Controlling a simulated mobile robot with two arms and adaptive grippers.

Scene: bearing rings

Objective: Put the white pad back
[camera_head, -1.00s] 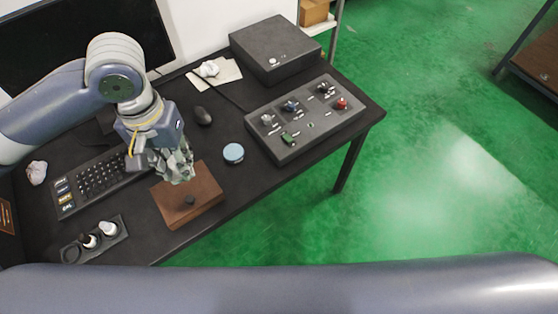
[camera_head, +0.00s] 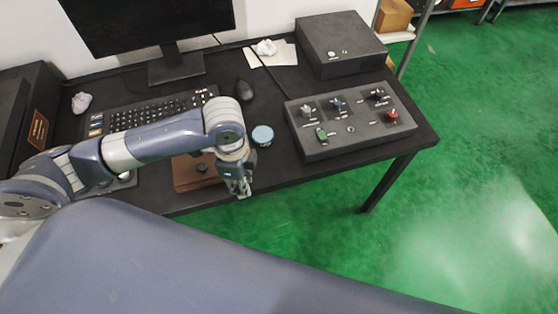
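I cannot make out for certain which thing is the white pad. Pale flat sheets (camera_head: 284,53) lie at the back of the desk with a crumpled white piece (camera_head: 266,47) on them. A small white item (camera_head: 124,176) shows below my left arm, at a dark tray that the arm mostly hides. My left gripper (camera_head: 241,192) points down near the desk's front edge, at the right end of a brown wooden block (camera_head: 190,178) with a dark knob. Its fingers are too small to tell whether they are open or hold anything. My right gripper is out of view.
A pale blue round tin (camera_head: 262,135) stands just behind the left gripper. A control box (camera_head: 345,142) with knobs is to the right. A mouse (camera_head: 244,90), keyboard (camera_head: 160,112), monitor and dark box (camera_head: 340,45) stand farther back. Floor is clear right of the desk.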

